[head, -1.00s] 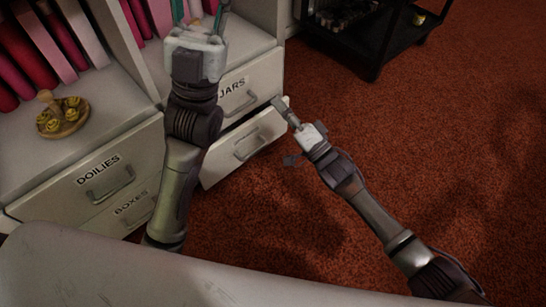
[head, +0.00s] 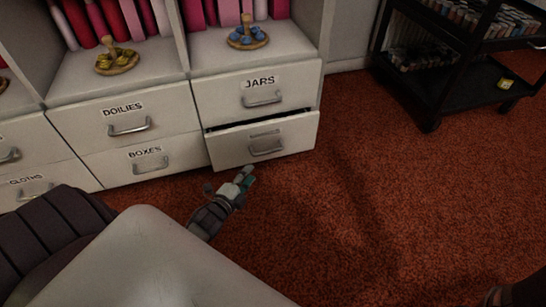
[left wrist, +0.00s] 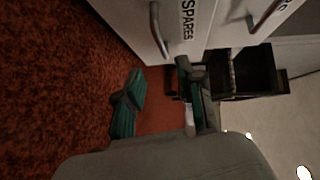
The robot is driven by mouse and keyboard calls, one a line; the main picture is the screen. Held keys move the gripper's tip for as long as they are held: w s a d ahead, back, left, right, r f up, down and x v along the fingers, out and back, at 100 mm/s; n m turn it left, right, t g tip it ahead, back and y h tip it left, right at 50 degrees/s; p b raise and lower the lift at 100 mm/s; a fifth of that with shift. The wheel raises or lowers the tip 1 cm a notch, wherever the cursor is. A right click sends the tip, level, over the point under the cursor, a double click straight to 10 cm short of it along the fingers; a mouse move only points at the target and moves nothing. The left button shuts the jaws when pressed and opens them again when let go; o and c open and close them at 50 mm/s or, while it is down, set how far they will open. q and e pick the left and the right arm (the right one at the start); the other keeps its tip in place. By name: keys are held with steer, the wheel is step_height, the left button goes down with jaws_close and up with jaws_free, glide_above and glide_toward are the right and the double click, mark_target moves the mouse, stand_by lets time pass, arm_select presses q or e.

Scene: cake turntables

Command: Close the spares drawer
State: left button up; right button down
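The spares drawer (head: 290,136) is the white drawer below the one marked JARS in the head view. It stands slightly out, with a dark gap along its top. Its metal handle (head: 267,146) faces me. In the left wrist view its front carries the word SPARES (left wrist: 188,20). My left gripper (head: 246,177) is low, in front of and below the drawer front in the head view. In the left wrist view its two teal-padded fingers (left wrist: 162,98) are apart with nothing between them. My right gripper is not in view.
Closed drawers marked JARS (head: 295,90), DOILIES (head: 165,120) and BOXES (head: 180,155) surround it. A black cart (head: 440,95) stands at the upper right. Red carpet (head: 400,200) is clear in front and to the right.

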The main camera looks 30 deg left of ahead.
mark_target(268, 153)
arm_select(q)
steer(key=w+b, duration=0.2)
steer(key=w, duration=0.2)
steer(key=w+f+b, duration=0.1)
steer(key=w+b, duration=0.2)
steer(key=w, duration=0.1)
steer(key=w+b, duration=0.3)
steer(key=w, duration=0.1)
steer(key=shift+w+a+f, duration=0.35)
steer(key=shift+a, duration=0.05)
steer(key=shift+c, duration=0.2)
jaws_close()
